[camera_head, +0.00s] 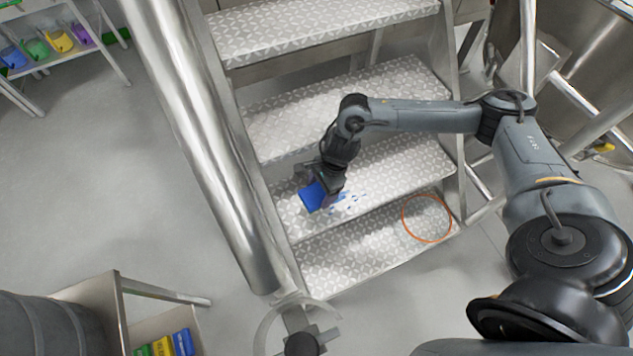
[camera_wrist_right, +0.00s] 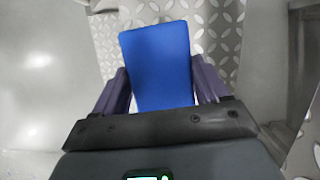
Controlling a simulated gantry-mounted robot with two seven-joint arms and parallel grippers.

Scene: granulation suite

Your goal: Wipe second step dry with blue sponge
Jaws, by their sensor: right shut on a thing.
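The blue sponge (camera_head: 312,196) is held in my right gripper (camera_head: 328,183) at the left part of the second step (camera_head: 405,170). In the right wrist view the sponge (camera_wrist_right: 158,62) sits between the two fingers of the gripper (camera_wrist_right: 162,95), which are shut on it. The sponge is low over the step or touching it; I cannot tell which. Blue wet-looking marks (camera_head: 350,200) lie on the step just right of the sponge. My left gripper does not show.
An orange ring (camera_head: 427,218) lies on the bottom step (camera_head: 350,262). A thick metal rail (camera_head: 205,140) runs along the stairs' left side. The third step (camera_head: 350,100) is above. A shelf with coloured scoops or containers (camera_head: 60,40) stands at upper left; a drum (camera_head: 45,325) is at lower left.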

